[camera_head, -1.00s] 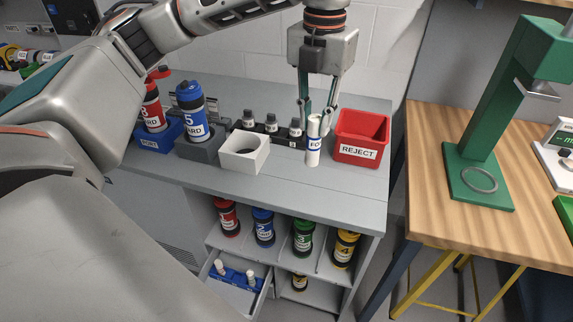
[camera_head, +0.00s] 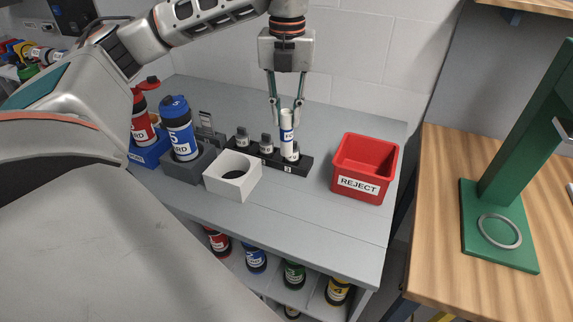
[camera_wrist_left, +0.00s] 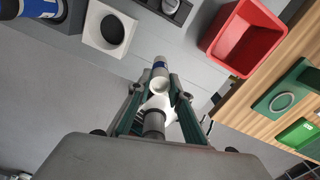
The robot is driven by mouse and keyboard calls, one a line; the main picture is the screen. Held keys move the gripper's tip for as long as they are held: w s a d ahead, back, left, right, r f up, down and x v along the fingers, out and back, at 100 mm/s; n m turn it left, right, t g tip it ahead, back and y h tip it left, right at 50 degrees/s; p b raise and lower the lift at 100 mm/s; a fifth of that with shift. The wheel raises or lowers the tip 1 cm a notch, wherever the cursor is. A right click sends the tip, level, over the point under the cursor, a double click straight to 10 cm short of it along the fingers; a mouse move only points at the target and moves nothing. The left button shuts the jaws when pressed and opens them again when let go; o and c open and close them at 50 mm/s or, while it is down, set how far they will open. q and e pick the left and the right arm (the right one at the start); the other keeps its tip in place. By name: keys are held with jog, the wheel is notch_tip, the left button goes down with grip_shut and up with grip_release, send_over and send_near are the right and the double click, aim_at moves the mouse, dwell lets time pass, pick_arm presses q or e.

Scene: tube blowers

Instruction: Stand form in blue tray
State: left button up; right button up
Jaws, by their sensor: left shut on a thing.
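The form is a white roll with a blue band, seen in the head view (camera_head: 287,133) and the left wrist view (camera_wrist_left: 159,70). My left gripper (camera_head: 286,118) is shut on it and holds it roughly upright, in front of the black rack in the picture. Its two fingers also show around it in the left wrist view (camera_wrist_left: 158,95). A blue holder (camera_head: 150,152) with a red canister stands at the bench's left; I cannot tell if it is the task's blue tray. The drawer area is hidden behind my arm. My right gripper is not in view.
A red REJECT bin (camera_head: 357,188) stands at right. The black rack (camera_head: 311,163) holds dark-capped pieces. A white block (camera_head: 222,187) with a round hole and a blue canister (camera_head: 179,135) are left. Coloured canisters fill shelves below.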

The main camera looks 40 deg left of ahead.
pick_arm(q)
notch_tip(320, 180, down, 16)
jog(key=b, duration=0.1)
jog(key=shift+r, duration=0.15)
dwell(0.3)
jog(key=o, duration=0.8)
